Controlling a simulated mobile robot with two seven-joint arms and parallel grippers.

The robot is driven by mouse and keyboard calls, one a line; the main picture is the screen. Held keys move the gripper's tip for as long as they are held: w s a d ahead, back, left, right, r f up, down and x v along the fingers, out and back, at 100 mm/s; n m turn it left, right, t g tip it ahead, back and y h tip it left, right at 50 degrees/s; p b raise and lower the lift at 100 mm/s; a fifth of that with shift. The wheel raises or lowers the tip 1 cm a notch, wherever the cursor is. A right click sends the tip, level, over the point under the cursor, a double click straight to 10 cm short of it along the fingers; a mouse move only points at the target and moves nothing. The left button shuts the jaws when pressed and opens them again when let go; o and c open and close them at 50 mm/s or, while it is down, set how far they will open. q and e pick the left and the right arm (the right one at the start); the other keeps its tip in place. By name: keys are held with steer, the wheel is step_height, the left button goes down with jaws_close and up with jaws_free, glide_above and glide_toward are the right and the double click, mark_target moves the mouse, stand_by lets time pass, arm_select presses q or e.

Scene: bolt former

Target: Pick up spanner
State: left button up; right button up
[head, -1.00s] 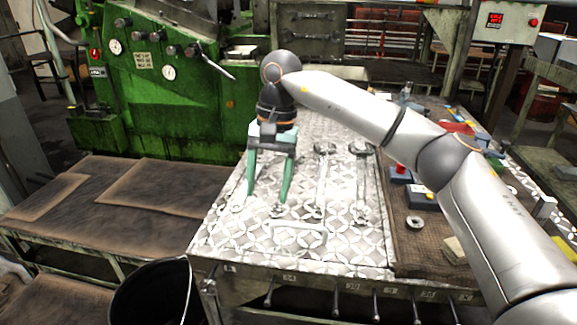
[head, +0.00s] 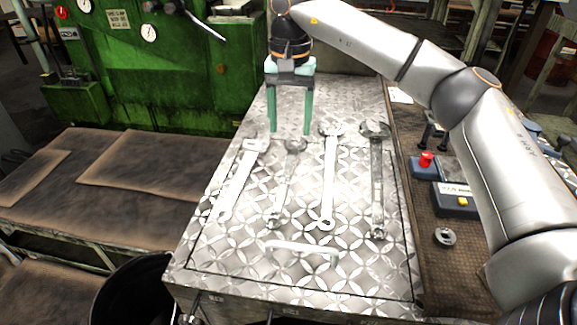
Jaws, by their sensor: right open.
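Several spanners lie side by side on the patterned metal plate (head: 350,280). The leftmost spanner (head: 238,182) slants, with its head at the far end. A smaller, darker spanner (head: 285,186) lies to its right, then a bright spanner (head: 329,180), then a darker spanner (head: 376,182) farthest right. My right gripper (head: 290,132) points down with its two green fingers apart and nothing between them. Its fingertips appear near the heads of the two left spanners; their height above the plate is hard to judge. My left gripper is not in view.
A flat handle (head: 302,250) sits on the plate's near part. To the right, a brown mat holds a red-button box (head: 425,166), a yellow-button box (head: 457,200) and a metal ring (head: 445,237). A green machine (head: 150,80) stands behind left; a black bucket (head: 130,295) is at front left.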

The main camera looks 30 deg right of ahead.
mark_target(288, 170)
steer(key=f, duration=1)
steer(key=shift+s+a, duration=0.1)
steer(key=shift+a, duration=0.1)
jaws_close()
steer(key=shift+r, duration=0.1)
stand_by(1.0)
